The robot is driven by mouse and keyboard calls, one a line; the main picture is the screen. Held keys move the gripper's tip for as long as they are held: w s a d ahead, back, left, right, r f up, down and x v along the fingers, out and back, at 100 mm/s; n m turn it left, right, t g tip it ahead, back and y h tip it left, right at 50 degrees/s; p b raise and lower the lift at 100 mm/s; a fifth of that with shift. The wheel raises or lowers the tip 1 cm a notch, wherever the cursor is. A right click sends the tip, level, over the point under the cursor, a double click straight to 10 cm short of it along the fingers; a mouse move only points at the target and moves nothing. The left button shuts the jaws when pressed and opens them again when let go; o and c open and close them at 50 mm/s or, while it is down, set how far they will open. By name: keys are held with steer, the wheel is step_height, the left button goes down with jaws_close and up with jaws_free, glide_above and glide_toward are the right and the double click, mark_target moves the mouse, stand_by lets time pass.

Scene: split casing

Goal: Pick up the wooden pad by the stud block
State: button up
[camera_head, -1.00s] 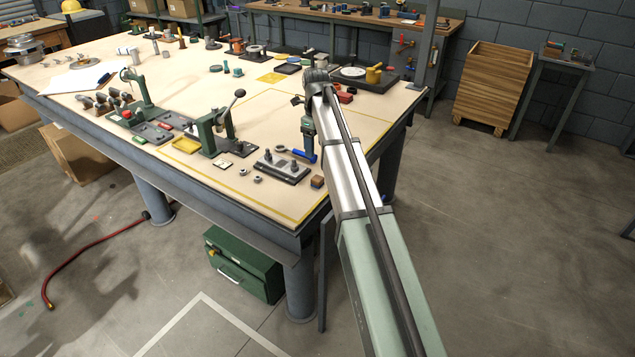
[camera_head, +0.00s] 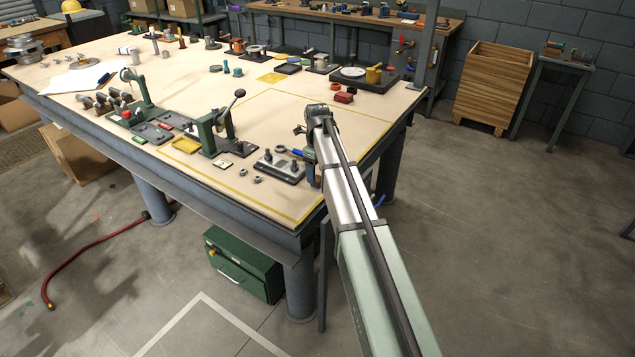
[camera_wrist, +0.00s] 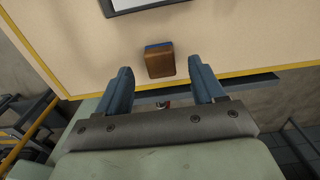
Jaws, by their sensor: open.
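The wooden pad (camera_wrist: 160,64) is a small brown block with a blue strip along its far edge. In the wrist view it lies on the tabletop near the front edge, just off the stud block (camera_wrist: 150,4), of which only an edge shows there. In the head view the stud block (camera_head: 278,168) is a grey plate with two upright dark studs, and the pad is hidden behind my gripper (camera_head: 313,180). In the wrist view my gripper (camera_wrist: 160,70) is open and empty, its two blue fingers pointing towards the pad's left and right sides, with gaps; their height above it is unclear.
A blue-handled tool (camera_head: 298,152) lies behind the stud block. Small nuts (camera_head: 257,179) lie to its left. A green lever press (camera_head: 222,130) stands further left. The table's front edge, with a yellow line (camera_wrist: 240,72), runs close to the pad.

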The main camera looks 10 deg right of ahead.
mark_target(317, 178)
steer(key=shift+f, duration=1.5)
steer(key=shift+c, duration=0.3)
steer(key=c, duration=1.1)
